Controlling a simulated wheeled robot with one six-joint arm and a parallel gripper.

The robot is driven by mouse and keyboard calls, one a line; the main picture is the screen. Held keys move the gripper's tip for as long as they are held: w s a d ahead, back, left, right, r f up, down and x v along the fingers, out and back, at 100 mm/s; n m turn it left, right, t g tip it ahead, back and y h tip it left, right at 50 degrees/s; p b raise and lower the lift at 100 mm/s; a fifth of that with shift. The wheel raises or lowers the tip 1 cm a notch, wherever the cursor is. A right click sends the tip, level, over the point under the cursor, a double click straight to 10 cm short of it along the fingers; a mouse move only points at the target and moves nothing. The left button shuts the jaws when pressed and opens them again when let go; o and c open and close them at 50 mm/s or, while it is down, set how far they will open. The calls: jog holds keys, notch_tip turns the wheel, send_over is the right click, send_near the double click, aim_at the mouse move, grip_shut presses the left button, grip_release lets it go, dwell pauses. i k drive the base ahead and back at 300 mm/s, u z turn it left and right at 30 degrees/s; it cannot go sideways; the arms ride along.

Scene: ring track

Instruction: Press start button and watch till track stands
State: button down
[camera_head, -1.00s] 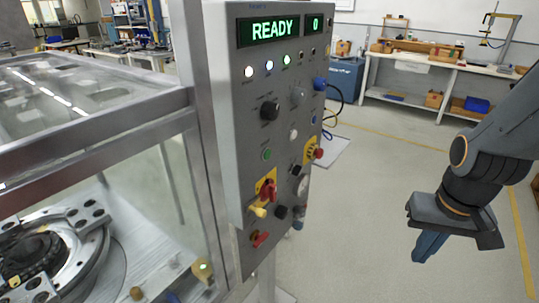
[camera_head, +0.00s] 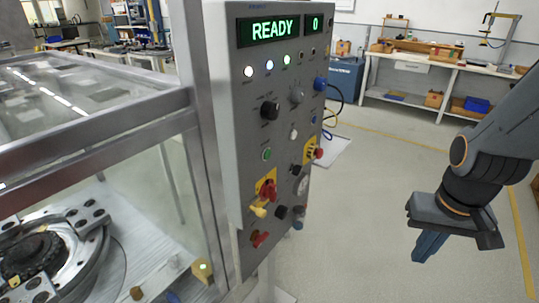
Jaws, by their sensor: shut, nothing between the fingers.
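The grey control panel (camera_head: 245,130) stands upright in the middle of the view. Its display (camera_head: 272,29) reads READY in green, and a small display (camera_head: 315,23) beside it reads 0. A green button (camera_head: 266,154) sits mid-panel on the left; its label is too small to read. The ring track (camera_head: 55,255) lies inside the clear-walled enclosure at lower left, partly cut off by the frame. My gripper (camera_head: 430,246) hangs at the right, pointing down, shut and empty, well apart from the panel.
A red-handled switch on a yellow plate (camera_head: 266,190), a red button (camera_head: 318,153) and several knobs share the panel. A metal frame post (camera_head: 198,130) stands left of it. Open floor (camera_head: 370,200) lies between panel and arm. A workbench (camera_head: 440,75) stands behind.

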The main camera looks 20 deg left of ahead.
aim_at(268, 153)
jog(key=z, duration=0.7)
jog(key=k, duration=0.85)
jog(key=u, duration=0.7)
